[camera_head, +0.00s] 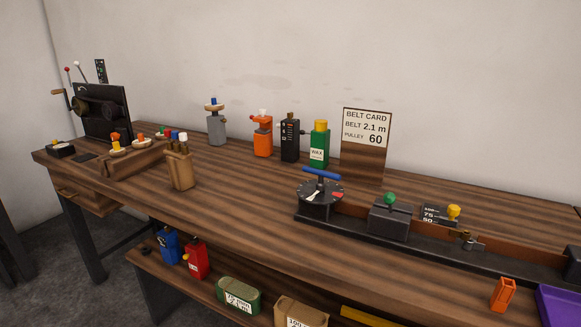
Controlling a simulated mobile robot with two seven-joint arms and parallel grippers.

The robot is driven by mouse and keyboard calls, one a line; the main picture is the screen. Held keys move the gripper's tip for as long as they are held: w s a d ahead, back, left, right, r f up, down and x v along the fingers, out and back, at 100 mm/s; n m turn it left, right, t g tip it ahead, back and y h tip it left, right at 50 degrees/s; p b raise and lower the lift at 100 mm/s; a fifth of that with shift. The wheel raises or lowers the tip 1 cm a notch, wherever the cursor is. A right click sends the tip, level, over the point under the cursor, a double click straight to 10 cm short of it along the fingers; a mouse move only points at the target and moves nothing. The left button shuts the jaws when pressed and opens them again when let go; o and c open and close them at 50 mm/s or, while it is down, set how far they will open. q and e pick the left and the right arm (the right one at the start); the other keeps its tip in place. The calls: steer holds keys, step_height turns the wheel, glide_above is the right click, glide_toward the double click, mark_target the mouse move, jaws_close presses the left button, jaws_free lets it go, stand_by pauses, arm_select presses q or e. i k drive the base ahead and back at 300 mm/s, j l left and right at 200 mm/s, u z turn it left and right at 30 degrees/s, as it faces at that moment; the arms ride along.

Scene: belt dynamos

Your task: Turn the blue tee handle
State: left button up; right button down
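The blue tee handle (321,173) stands on top of a dark round dial (320,192) with white marks and a red patch. The dial sits at the left end of a long black rail fixture (415,245) on the wooden workbench (240,205). The blue bar lies roughly left to right, tilting slightly down to the right. Neither of my grippers shows in the head view.
A grey block with a green knob (390,215) is on the rail, right of the dial. A belt card (366,140) stands behind. Orange, black and green containers (319,145) stand at the back. A purple tray (560,306) is at the lower right. Bench space left of the dial is clear.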

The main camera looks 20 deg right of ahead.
mark_target(321, 173)
steer(key=i+j+z, duration=0.1)
steer(key=i+j, duration=0.9)
steer(key=j, duration=0.25)
steer(key=i+z, duration=0.1)
steer(key=z, duration=1.2)
